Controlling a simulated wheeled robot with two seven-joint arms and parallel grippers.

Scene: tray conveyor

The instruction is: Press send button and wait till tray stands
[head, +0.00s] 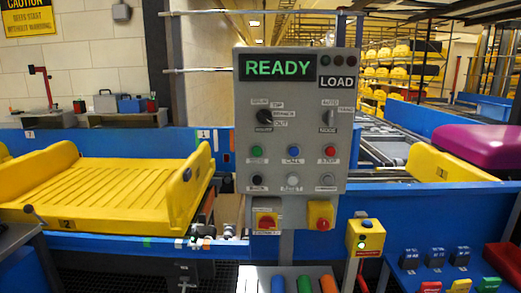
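A yellow tray (110,190) marked 2 sits level on the blue conveyor at the left. A grey control panel (292,125) stands upright in the middle, its display (278,67) reading READY in green. Beside it is a LOAD sign (338,82). The panel has green (256,151), blue (293,151) and red (330,151) buttons, with black, white and grey ones below. I cannot read which button is labelled send. Neither gripper is in view.
Coloured cylinders (304,284) lie at the bottom centre. Small coloured blocks (435,258) and a red bin (504,262) sit at the lower right. A purple object (484,147) rests on the conveyor at the right.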

